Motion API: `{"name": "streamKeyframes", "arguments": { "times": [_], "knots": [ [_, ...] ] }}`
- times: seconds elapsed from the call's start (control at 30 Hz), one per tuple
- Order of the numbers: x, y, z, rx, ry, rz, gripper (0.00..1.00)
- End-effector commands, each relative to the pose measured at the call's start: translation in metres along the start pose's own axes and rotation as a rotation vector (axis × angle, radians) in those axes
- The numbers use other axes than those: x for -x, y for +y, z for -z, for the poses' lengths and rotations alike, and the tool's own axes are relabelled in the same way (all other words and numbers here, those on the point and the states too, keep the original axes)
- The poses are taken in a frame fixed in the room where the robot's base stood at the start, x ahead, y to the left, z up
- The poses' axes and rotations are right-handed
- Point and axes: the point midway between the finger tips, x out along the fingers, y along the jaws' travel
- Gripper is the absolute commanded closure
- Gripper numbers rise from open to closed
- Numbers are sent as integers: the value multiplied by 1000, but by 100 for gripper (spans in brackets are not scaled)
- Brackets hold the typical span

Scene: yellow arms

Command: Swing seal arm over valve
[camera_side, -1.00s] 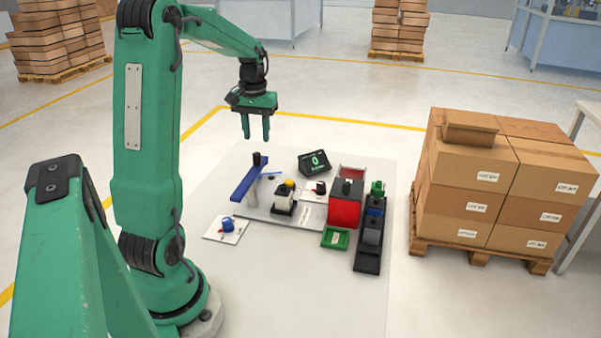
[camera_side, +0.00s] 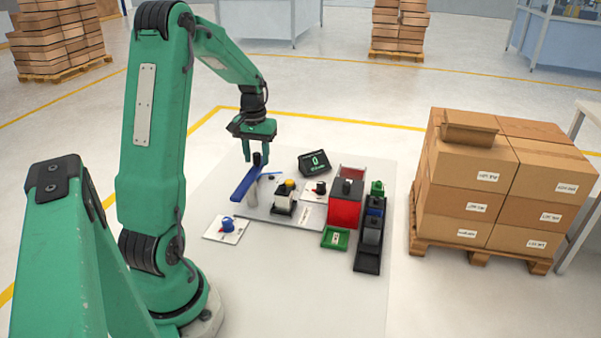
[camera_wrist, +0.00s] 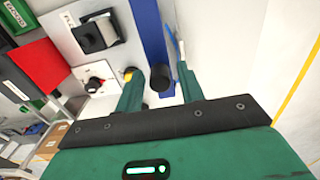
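The seal arm appears to be the long blue bar (camera_side: 244,187) on a grey post, with a black upright knob (camera_side: 257,158) at its far end. In the wrist view the bar (camera_wrist: 152,30) runs up from the knob (camera_wrist: 161,78). My gripper (camera_side: 256,157) is low over that end, pointing down. In the wrist view my gripper (camera_wrist: 160,88) has its fingers apart, one on each side of the knob, with gaps visible. A white body on a black square base (camera_side: 284,200), possibly the valve, stands right of the bar. It also shows in the wrist view (camera_wrist: 97,33).
A yellow cap (camera_side: 290,183) and a black-and-red knob (camera_side: 320,188) sit close right. A blue knob on a white plate (camera_side: 227,228) lies in front. A red box (camera_side: 345,208), green tray (camera_side: 335,239), black rack (camera_side: 369,250) and display (camera_side: 315,163) stand around.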

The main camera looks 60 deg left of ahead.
Motion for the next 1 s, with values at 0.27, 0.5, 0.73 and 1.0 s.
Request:
{"name": "streamKeyframes", "arguments": {
  "times": [0.27, 0.5, 0.73, 1.0],
  "knots": [
    [0, 0, 0, 0, 0, 0, 66],
    [0, 0, 0, 0, 0, 0, 86],
    [0, 3, 0, -1, 1, 0, 86],
    [0, 12, -1, -1, 0, 0, 87]
  ]
}}
